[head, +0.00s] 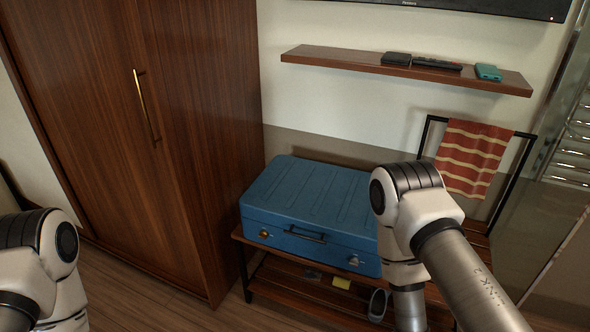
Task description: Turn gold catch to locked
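A closed blue suitcase (310,190) lies flat on a wooden luggage rack. On its front face, the gold catch (264,233) is a small round fitting near the left end. A silver catch (354,261) sits near the right end, and a dark handle (305,234) is between them. The gold catch is too small to tell which way it is turned. My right arm crosses in front of the suitcase's right end and hides part of it. My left arm is at the lower left, away from the suitcase. Neither gripper shows in the head view.
The luggage rack (290,292) has a lower shelf with a few small items, including a yellow one (341,282). A tall wooden wardrobe (110,120) stands to the left. A wall shelf (340,58) is above, and a striped towel (472,157) hangs at right.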

